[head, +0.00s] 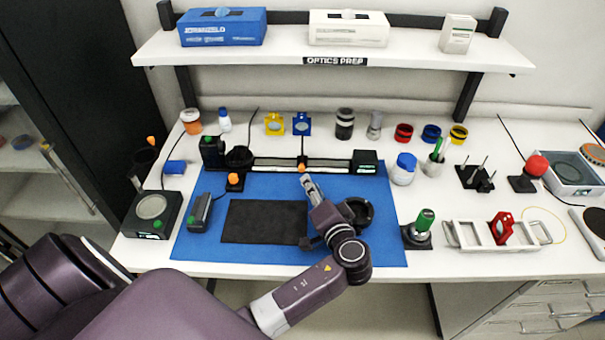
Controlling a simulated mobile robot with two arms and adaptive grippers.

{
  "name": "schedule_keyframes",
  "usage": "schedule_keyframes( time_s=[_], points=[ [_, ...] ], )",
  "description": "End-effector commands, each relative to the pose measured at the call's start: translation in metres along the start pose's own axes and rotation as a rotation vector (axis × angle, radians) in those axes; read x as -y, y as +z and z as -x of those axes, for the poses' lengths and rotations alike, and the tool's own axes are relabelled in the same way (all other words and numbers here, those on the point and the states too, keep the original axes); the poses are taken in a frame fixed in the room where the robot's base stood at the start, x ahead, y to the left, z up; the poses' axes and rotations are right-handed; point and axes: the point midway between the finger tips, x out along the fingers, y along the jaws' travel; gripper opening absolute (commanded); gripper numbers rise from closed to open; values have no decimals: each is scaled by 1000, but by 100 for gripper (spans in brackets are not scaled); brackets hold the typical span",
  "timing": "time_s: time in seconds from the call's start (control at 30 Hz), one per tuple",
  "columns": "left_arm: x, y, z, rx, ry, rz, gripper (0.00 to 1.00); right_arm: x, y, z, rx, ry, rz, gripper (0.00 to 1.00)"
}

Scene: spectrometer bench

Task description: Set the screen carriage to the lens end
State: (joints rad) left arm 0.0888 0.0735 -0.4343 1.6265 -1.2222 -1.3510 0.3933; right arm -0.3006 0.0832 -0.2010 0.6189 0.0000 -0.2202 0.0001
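A long rail (275,167) with a pale strip runs along the back of the blue mat. A dark round part (238,157), perhaps the lens, is at the rail's left end. A black box (365,161) is at the right end. My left gripper (307,182) points at the orange knob from just in front. Its fingertips are close to the knob; contact and finger opening are too small to tell. My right gripper is not in view.
The blue mat (380,225) holds a black pad (250,220), a grey device (199,212) and an orange-topped knob (235,181). Yellow (274,124) and blue (301,123) holders stand behind the rail. A blue-capped jar (404,168) stands right of it. A shelf (330,50) hangs above.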

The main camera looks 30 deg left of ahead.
Motion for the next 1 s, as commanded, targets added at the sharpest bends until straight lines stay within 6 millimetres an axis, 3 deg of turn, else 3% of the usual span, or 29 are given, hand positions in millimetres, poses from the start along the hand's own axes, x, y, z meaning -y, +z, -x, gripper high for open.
schedule_keyframes(
  time_s=[0.4,0.8,1.0],
  points=[
    [3,-2,-61,1,0,-2,21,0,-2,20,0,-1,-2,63],
    [1,-1,-69,0,2,1,20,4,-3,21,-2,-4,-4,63],
    [1,0,-69,1,2,1,0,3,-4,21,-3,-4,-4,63]
  ],
)
